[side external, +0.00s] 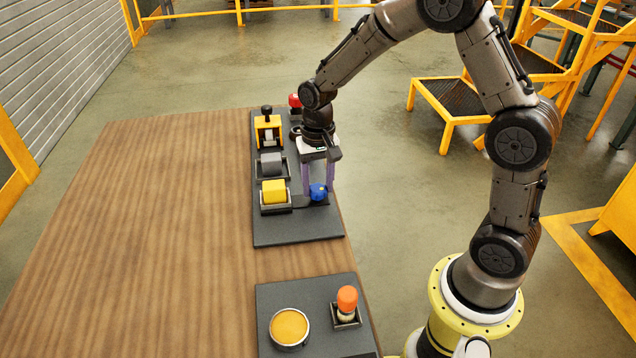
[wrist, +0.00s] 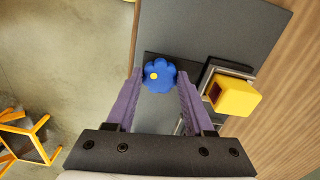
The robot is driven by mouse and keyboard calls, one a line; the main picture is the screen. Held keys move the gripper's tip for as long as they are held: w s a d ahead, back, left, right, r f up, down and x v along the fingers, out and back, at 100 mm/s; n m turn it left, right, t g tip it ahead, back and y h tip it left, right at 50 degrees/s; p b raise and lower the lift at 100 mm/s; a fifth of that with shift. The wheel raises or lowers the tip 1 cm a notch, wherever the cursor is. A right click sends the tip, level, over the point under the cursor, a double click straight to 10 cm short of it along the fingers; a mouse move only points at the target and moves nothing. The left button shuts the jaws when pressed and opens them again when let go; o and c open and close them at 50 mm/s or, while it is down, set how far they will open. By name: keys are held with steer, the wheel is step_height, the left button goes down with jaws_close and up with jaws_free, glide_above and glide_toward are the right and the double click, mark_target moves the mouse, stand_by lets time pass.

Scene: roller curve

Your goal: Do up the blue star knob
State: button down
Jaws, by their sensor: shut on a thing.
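The blue star knob (side external: 318,192) sits on the dark panel on the wooden table, at the panel's right edge in the side view. In the wrist view the knob (wrist: 158,75) has a lobed rim and a yellow dot left of its middle. My gripper (side external: 318,194) points down over it with its purple fingers on either side. In the wrist view the fingertips (wrist: 158,78) flank the knob and are shut on it. The shaft under the knob is hidden.
A yellow block (side external: 273,191) on a bracket stands close left of the knob. A nearer panel carries a round orange button (side external: 289,327) and an orange-capped post (side external: 347,299). The table's left is clear.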

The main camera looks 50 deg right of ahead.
mark_target(317, 188)
steer(key=m, duration=0.6)
steer(key=shift+w+r, duration=0.2)
steer(key=shift+r, duration=0.05)
steer(key=m, duration=0.6)
stand_by(0.5)
steer(key=c, duration=0.5)
jaws_free()
steer(key=shift+o, duration=1.1)
steer(key=shift+f, duration=0.1)
step_height(317, 188, up, 14)
